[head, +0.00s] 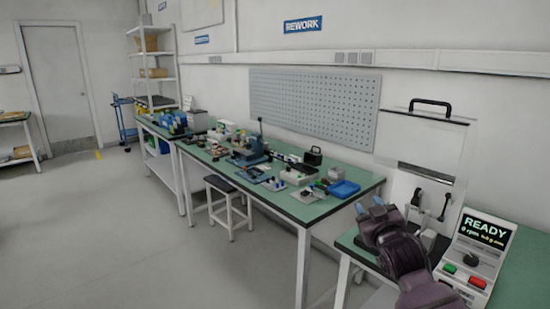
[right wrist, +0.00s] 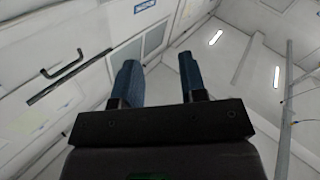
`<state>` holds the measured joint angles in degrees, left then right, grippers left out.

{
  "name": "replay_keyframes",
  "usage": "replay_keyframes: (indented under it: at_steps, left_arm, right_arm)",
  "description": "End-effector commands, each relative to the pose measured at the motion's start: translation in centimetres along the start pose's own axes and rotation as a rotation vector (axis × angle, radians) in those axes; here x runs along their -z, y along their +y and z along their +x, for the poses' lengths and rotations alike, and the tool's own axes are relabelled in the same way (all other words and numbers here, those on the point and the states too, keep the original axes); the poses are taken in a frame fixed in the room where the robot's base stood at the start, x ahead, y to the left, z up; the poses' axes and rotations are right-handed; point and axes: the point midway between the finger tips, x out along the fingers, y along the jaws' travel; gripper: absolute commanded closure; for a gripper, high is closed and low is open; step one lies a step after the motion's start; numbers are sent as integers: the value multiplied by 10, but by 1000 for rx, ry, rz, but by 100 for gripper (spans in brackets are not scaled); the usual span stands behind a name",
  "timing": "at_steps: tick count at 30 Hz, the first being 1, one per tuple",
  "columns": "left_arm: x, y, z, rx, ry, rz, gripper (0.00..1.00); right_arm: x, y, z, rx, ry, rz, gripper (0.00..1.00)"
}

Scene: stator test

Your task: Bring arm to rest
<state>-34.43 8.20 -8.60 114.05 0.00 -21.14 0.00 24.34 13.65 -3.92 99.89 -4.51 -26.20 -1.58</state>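My right arm comes in at the lower right of the head view, in front of the test station. Its gripper (head: 369,208) is raised, with the blue fingertips pointing up. In the right wrist view the two blue fingers of the gripper (right wrist: 160,82) stand apart with nothing between them, and the wall and ceiling show behind. My left gripper is in neither view.
A test machine with a raised clear guard (head: 425,145) and a control box (head: 472,255) reading READY stands close to my right arm. A green workbench (head: 310,209) with tools and a blue tray (head: 344,189) is further left. A stool (head: 228,200) stands before it. The left floor is clear.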

Motion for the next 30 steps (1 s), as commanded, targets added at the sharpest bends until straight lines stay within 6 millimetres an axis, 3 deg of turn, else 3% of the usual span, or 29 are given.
replay_keyframes:
  at_steps: [3,12,20,24,30]
  left_arm:
    - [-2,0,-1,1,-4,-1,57]
    - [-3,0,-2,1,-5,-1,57]
    - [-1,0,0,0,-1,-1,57]
    - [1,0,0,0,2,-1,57]
    - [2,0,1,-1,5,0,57]
  right_arm:
    - [-41,-17,-40,25,-34,54,61]
    - [-127,-51,-144,61,-158,162,61]
    - [-197,-74,-246,68,-336,227,61]
    - [-234,-86,-307,66,-455,251,61]
    - [-274,-97,-384,57,-606,274,61]
